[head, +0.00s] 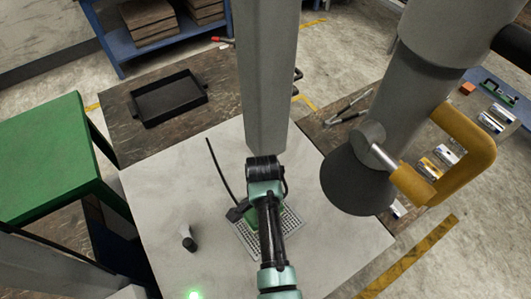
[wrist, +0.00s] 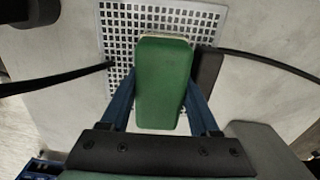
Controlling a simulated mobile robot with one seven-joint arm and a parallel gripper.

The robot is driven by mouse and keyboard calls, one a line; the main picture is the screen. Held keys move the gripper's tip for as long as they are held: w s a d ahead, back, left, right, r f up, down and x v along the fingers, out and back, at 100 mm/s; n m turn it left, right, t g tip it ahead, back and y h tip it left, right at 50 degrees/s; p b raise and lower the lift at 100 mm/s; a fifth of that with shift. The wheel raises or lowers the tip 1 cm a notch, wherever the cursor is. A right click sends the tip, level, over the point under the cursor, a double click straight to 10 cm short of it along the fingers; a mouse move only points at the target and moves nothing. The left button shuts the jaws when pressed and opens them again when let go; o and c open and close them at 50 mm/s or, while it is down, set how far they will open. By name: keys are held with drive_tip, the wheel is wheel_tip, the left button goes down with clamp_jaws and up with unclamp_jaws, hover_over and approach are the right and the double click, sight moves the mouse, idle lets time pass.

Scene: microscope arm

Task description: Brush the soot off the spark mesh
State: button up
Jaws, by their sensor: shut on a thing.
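My gripper (wrist: 162,80) is shut on a green block-shaped brush (wrist: 165,85), with its blue fingers on either side. A thin pale edge, perhaps bristles, shows at the brush's far end. The spark mesh (wrist: 120,22), a light metal grid with square holes, lies flat on the pale tabletop behind the brush. In the head view the mesh (head: 291,220) shows around my arm, with a bit of the green brush (head: 252,220) over its left part. I cannot tell whether brush and mesh touch. Soot is not clearly visible; the brush hides part of the mesh.
A grey column (head: 268,80) rises behind the mesh, and a big grey hood with an orange handle (head: 465,150) hangs at right. Black cables cross near the mesh. A small dark knob-like object (head: 188,240) stands at left. A black tray (head: 170,97) lies farther back.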

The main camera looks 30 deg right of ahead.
drive_tip(key=shift+s+a+f, duration=0.2)
drive_tip(key=shift+s+a+r+p, duration=0.1)
drive_tip(key=shift+a+p, duration=0.65)
drive_tip(key=shift+a, duration=0.5)
drive_tip(key=shift+d, duration=0.2)
drive_tip(key=shift+w+d+r, duration=0.1)
drive_tip(key=shift+w+d, duration=0.05)
drive_tip(key=shift+d, duration=0.45)
drive_tip(key=shift+w+d+r, duration=0.1)
drive_tip(key=shift+w+d, duration=0.05)
drive_tip(key=shift+d, duration=0.45)
drive_tip(key=shift+w+d+f+b, duration=0.15)
drive_tip(key=shift+d+b, duration=0.5)
drive_tip(key=shift+d, duration=0.6)
